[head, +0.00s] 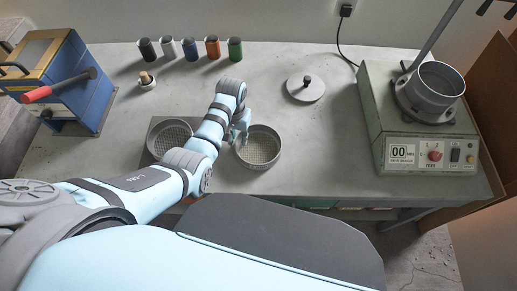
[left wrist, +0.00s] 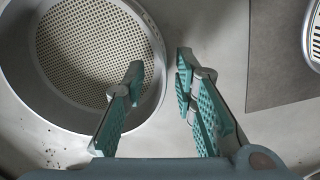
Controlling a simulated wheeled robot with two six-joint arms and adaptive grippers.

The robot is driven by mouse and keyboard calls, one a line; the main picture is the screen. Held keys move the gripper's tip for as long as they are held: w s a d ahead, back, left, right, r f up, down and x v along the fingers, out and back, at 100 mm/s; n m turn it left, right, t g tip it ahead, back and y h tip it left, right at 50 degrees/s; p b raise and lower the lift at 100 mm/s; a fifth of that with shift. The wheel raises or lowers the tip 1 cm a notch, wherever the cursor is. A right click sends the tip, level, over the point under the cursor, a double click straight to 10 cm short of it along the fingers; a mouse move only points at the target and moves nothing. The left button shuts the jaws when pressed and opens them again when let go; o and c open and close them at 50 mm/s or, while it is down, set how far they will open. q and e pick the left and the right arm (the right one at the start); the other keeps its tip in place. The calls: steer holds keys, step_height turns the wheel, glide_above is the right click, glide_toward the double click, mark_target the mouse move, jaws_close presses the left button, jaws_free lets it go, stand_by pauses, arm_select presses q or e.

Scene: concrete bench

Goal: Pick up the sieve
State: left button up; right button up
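A round metal sieve (head: 259,161) with a perforated bottom lies on the bench near the middle of the head view. It also fills the left of the left wrist view (left wrist: 90,45). My left gripper (head: 240,124) is at its upper left rim in the head view. In the left wrist view the gripper (left wrist: 159,73) is open and empty. One finger shows over the sieve's inside and the other outside the rim; I cannot tell how deep they reach. A second round sieve (head: 170,135) sits on a dark plate, partly behind my left arm. My right gripper is not in view.
A shaker machine (head: 399,118) with a metal cylinder (head: 436,86) stands at right. A round lid (head: 306,91) lies at the back. Several coloured canisters (head: 190,49), a small wooden-topped item (head: 146,80) and a blue lever device (head: 70,80) stand left. Bench right of the sieve is clear.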

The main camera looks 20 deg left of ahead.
arm_select(q)
steer(key=shift+f, duration=0.45)
steer(key=shift+r, duration=0.1)
jaws_close()
steer(key=shift+r, duration=0.1)
